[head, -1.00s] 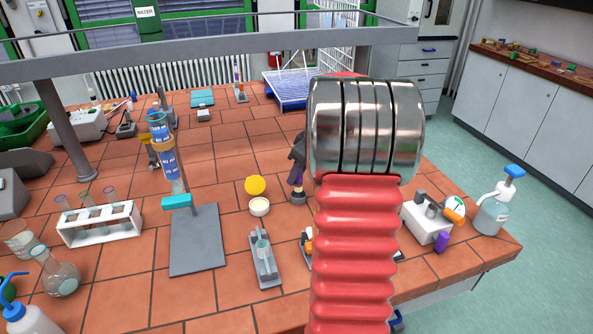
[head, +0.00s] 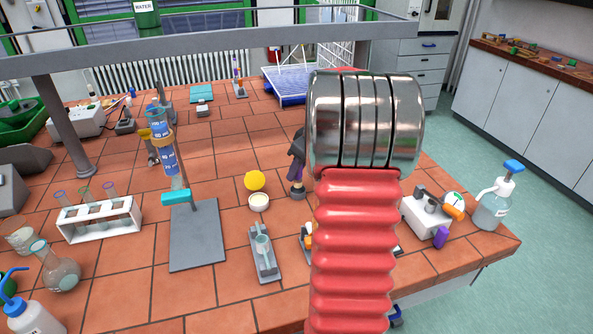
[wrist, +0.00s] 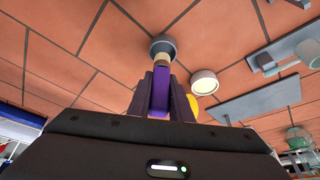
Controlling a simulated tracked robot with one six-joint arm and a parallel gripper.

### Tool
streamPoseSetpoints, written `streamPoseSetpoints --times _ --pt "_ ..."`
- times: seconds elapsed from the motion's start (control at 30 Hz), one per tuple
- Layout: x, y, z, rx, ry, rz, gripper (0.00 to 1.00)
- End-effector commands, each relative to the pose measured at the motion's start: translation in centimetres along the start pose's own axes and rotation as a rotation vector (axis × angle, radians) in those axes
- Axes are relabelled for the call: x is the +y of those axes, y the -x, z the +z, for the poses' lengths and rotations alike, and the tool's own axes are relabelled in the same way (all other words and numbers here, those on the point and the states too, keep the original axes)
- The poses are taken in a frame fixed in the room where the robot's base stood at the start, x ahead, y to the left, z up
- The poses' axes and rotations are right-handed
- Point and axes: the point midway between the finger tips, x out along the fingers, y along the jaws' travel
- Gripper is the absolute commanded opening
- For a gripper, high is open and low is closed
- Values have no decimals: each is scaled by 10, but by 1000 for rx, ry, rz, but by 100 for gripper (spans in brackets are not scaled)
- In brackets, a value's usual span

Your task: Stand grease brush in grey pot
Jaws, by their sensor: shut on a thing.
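My gripper (wrist: 163,95) is shut on the purple handle of the grease brush (wrist: 160,93). The dark fingers hold it from both sides. The handle runs away from the fingers to a pale beige part, which overlaps the small round grey pot (wrist: 162,43). In the head view the brush (head: 298,173) hangs roughly upright from my gripper (head: 297,150), with its lower end at the grey pot (head: 298,193). I cannot tell how deep the brush end sits inside the pot. My red and metal arm hides part of the bench to the right.
A white jar (head: 259,202) and a yellow disc (head: 255,180) lie to the left of the pot. A grey fixture (head: 264,258) stands nearer, and a stand with a grey base plate (head: 197,237) further left. Bare tiles lie behind the pot.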

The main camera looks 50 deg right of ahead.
Motion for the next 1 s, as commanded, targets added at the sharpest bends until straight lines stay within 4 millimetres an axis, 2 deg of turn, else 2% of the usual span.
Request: streamPoseSetpoints --times 0.27,1.0 --pt "0 -1 0 0 0 -1 0" --pt "-1 -20 8 0 1 -1 0"
